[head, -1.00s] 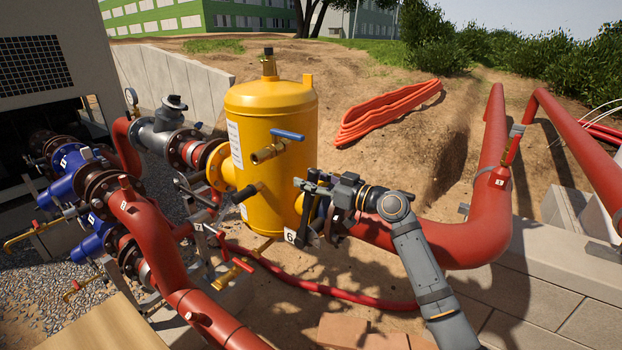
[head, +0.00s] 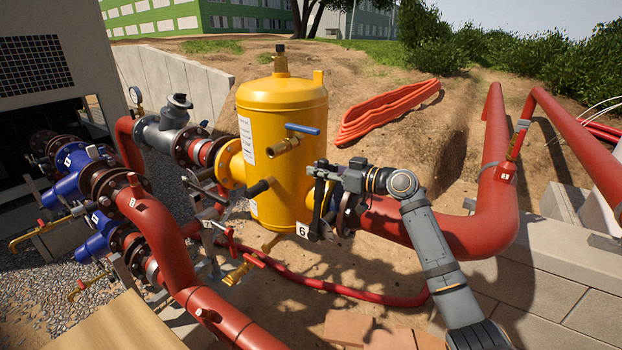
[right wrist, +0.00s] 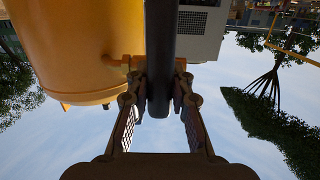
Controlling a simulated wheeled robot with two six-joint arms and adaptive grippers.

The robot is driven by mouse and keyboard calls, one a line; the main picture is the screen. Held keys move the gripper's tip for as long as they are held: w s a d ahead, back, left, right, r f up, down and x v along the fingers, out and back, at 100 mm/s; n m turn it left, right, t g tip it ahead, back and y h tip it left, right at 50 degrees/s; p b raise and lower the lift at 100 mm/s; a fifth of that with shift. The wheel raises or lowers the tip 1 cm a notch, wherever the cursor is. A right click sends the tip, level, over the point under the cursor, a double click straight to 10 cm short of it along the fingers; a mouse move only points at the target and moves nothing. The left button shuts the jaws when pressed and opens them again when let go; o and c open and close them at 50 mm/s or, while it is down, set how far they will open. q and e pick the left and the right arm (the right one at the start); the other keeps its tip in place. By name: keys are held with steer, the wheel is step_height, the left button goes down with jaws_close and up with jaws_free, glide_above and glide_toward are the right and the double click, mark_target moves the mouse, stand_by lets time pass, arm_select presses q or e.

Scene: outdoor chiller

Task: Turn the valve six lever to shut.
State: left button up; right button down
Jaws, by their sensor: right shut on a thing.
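The valve six lever is a long dark bar (head: 317,208) standing close to upright in front of the pipe joint at the yellow tank's right side. A white tag marked 6 (head: 302,230) is beside its lower part. My right gripper (head: 322,175) is shut on the upper part of the lever, coming from the right. In the right wrist view the dark lever (right wrist: 160,55) runs between the two fingers (right wrist: 160,92). The valve body is mostly hidden behind the lever and gripper. My left gripper is not in view.
The yellow tank (head: 281,140) stands just behind and left of the lever, with a blue-handled tap (head: 302,129) above. A thick red pipe (head: 455,235) runs right from the flange. Left are red pipes (head: 160,235) and blue fittings (head: 90,243). A red hose (head: 330,286) lies below.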

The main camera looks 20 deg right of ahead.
steer(key=shift+w+a+g+h+p, duration=0.3)
steer(key=shift+w+a+g+p, duration=0.1)
steer(key=shift+w+a+p, duration=0.5)
steer(key=c, duration=1.6)
jaws_free()
steer(key=shift+w, duration=0.15)
steer(key=o, duration=0.4)
steer(key=shift+w, duration=0.1)
steer(key=shift+o, duration=0.2)
steer(key=v, duration=1.1)
steer(key=shift+w+f, duration=0.1)
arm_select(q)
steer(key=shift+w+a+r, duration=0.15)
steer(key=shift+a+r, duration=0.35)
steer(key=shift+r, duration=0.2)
arm_select(e)
steer(key=shift+s+d+r, duration=0.25)
steer(key=shift+s+d, duration=0.05)
steer(key=shift+s, duration=0.25)
steer(key=shift+f, duration=0.1)
